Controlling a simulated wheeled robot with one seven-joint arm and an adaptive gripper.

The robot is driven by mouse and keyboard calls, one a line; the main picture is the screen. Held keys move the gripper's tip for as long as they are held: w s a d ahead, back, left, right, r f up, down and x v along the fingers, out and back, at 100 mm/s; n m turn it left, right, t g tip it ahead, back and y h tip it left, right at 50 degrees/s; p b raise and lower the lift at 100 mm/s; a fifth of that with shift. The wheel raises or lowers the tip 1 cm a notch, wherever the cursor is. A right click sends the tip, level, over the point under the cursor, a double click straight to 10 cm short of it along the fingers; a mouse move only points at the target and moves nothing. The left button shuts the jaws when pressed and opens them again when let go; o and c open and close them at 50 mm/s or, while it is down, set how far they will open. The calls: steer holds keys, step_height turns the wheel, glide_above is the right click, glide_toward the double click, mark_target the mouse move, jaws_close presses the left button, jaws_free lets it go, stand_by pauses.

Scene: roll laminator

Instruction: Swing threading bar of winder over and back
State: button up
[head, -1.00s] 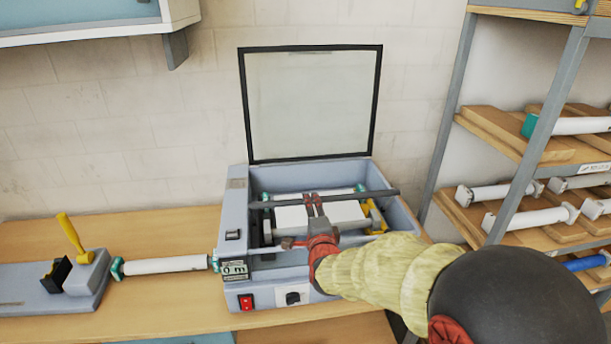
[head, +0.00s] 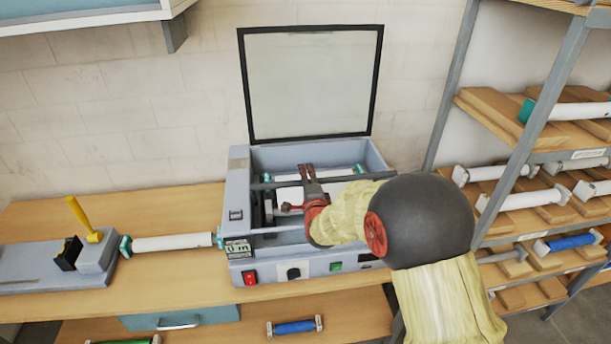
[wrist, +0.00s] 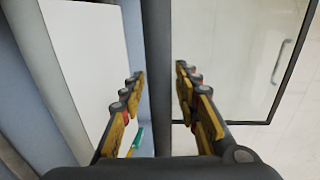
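The winder (head: 240,215) is a grey box with its framed glass lid (head: 310,85) standing open. The dark threading bar (head: 276,183) lies across its open top, from left to right; my arm hides its right part. My gripper (head: 308,170) is over the middle of the bar, fingertips pointing to the back. In the wrist view, my gripper (wrist: 160,85) has its fingers apart, with the grey threading bar (wrist: 157,50) running between them. A gap shows beside the right finger; contact on the left is unclear.
A white roll (head: 172,243) lies left of the winder, by a grey block with a yellow lever (head: 80,218). A shelf rack (head: 540,150) with rolls stands close on the right. The wall is behind the lid.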

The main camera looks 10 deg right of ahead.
steer(key=shift+w, duration=0.45)
steer(key=c, duration=0.4)
steer(key=c, duration=0.3)
steer(key=shift+f, duration=0.15)
jaws_close()
